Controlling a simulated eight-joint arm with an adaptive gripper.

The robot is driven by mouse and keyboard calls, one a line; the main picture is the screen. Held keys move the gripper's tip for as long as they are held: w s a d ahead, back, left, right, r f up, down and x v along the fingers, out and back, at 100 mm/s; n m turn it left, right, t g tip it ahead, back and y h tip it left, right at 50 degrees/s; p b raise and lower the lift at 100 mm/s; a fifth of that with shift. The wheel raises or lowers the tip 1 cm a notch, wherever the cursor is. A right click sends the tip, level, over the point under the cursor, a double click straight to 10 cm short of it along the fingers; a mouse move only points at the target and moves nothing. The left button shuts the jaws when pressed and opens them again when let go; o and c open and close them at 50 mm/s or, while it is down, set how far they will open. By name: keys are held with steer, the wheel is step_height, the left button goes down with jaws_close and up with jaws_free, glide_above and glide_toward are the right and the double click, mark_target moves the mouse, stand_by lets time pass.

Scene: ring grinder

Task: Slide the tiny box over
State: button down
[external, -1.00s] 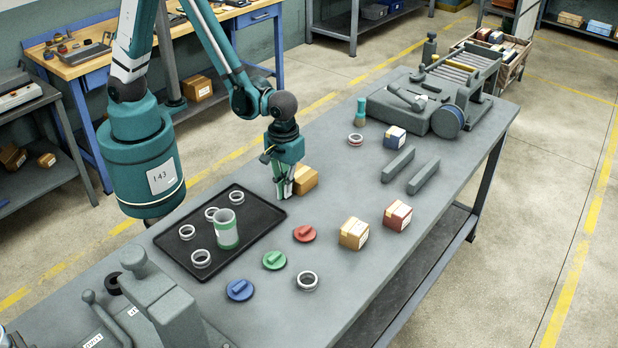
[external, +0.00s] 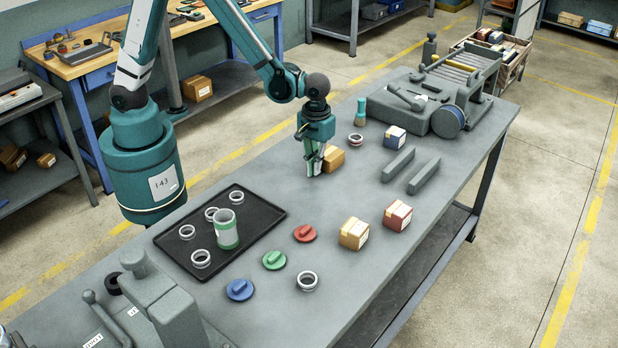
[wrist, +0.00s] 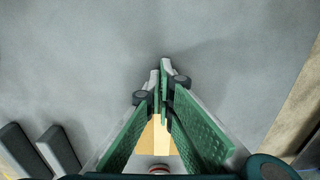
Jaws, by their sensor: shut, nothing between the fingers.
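A small tan cardboard box (external: 333,158) sits upright on the grey workbench, right beside my gripper (external: 314,172). My gripper points down with its fingers together and nothing between them. Its fingertips are low at the bench, at the box's left side; the fingers hide part of the box, and I cannot tell whether they touch it. In the wrist view the shut fingertips (wrist: 163,68) are near the middle, and a tan part of the box (wrist: 157,135) shows behind the fingers. A small blue box (external: 395,138) stands farther right.
A tan box (external: 354,233) and a red box (external: 398,215) stand near the front edge. Two grey bars (external: 411,170) and a ring (external: 356,140) lie to the right. A black tray (external: 262,210) with rings and a cup is left. Lids (external: 304,233) lie in front.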

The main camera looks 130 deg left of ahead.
mark_target(324, 160)
steer(key=a, duration=0.4)
steer(key=shift+a+b, duration=0.25)
steer(key=shift+b, duration=0.05)
steer(key=shift+r, duration=0.15)
steer(key=shift+r+p, duration=2.35)
steer(key=shift+r, duration=2.55)
steer(key=shift+d, duration=0.1)
